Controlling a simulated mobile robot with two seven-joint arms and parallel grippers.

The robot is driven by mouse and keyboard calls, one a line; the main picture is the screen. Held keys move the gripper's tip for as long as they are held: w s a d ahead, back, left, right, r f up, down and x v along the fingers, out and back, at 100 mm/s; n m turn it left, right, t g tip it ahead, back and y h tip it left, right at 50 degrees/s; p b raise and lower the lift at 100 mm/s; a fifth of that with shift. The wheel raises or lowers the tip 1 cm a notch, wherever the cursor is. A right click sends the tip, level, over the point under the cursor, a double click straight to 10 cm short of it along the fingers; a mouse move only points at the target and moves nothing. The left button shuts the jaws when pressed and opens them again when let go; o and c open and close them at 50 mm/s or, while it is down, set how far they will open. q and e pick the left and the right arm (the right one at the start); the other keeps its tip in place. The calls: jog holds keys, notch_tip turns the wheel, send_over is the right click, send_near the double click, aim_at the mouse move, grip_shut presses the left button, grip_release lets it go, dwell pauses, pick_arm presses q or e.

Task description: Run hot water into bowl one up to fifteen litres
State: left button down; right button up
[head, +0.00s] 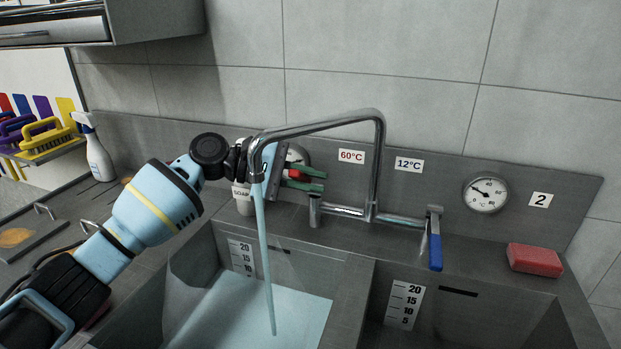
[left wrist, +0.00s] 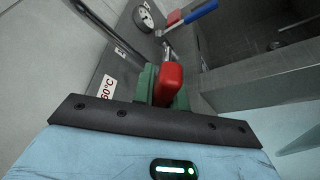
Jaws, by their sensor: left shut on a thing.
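My left gripper (head: 307,178) is shut on the red tap handle (head: 294,174) beside the 60°C label (head: 351,156). In the left wrist view the red handle (left wrist: 168,84) sits between its green fingers. The spout (head: 312,127) points over the left bowl (head: 345,298), and a stream of water (head: 266,260) falls from it. Water (head: 285,307) stands in this bowl, its surface near the 10 mark of the level scale (head: 242,257); the lower marks are covered. The dial behind my gripper is mostly hidden. My right gripper is out of view.
The blue tap handle (head: 435,250) hangs down by the 12°C label (head: 409,165). The right bowl, with its own scale (head: 404,306), looks empty. A dial (head: 485,194), a "2" label (head: 540,200) and a red sponge (head: 535,260) are at right. A spray bottle (head: 97,155) stands at left.

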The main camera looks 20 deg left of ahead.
pick_arm(q)
jog(key=c, duration=1.4)
grip_release()
jog(key=shift+a, duration=0.15)
jog(key=v, duration=0.7)
jog(key=shift+a+b, duration=0.25)
jog(key=shift+b, duration=0.1)
jog(key=shift+r, duration=0.1)
